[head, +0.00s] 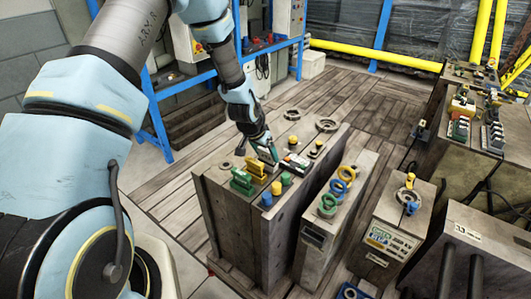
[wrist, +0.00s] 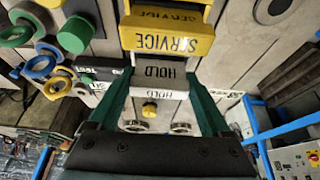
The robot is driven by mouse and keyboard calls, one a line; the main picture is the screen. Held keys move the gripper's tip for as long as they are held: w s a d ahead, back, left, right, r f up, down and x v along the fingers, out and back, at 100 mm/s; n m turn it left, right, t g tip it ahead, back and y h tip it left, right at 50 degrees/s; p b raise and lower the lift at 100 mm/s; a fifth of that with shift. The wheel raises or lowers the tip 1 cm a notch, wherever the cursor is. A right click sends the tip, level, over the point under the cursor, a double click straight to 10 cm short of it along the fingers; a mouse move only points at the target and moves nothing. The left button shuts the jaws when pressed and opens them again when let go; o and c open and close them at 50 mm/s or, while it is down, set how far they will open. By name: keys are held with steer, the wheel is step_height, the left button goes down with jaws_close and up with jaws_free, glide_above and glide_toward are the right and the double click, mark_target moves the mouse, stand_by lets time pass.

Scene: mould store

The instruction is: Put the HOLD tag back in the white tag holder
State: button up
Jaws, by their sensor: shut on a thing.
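My gripper (wrist: 165,108) is shut on the white HOLD tag (wrist: 160,94), which sits between the two green fingers in the wrist view. HOLD reads on two of its faces, one in grey shade. In the head view my gripper (head: 270,156) is low over the top of the large grey mould block, and the tag is mostly hidden there. A white-edged dark piece (head: 297,161) lies just right of my gripper; I cannot tell whether it is the white tag holder. I cannot tell whether the tag touches anything below.
A yellow SERVICE piece (wrist: 170,40) is close beside the tag. It stands by a green piece (head: 242,181) on the mould block (head: 235,225). Blue and yellow knobs (head: 266,199), a yellow-topped post (head: 293,141) and metal rings (head: 326,125) are nearby. Coloured rings (head: 338,187) stand on the right block.

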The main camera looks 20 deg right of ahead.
steer(key=shift+f, duration=0.15)
steer(key=o, duration=1.2)
steer(key=shift+c, duration=0.2)
steer(key=b+v, duration=0.2)
steer(key=v, duration=0.9)
steer(key=a+r+n+y, duration=0.1)
steer(key=a+r+n, duration=0.1)
steer(key=a, duration=0.6)
steer(key=a+r+n+y, duration=0.1)
steer(key=a+r+n, duration=0.15)
steer(key=a, duration=0.55)
steer(key=s+a+r+n+y, duration=0.1)
steer(key=s+a+r+n, duration=0.1)
steer(key=a, duration=0.6)
steer(key=s+a+r+n+y, duration=0.1)
steer(key=s+a+r+n, duration=0.1)
steer(key=s+a+n, duration=0.2)
steer(key=s+a, duration=0.2)
steer(key=a, duration=0.2)
steer(key=shift+s+r+g, duration=0.25)
steer(key=shift+r+g, duration=0.15)
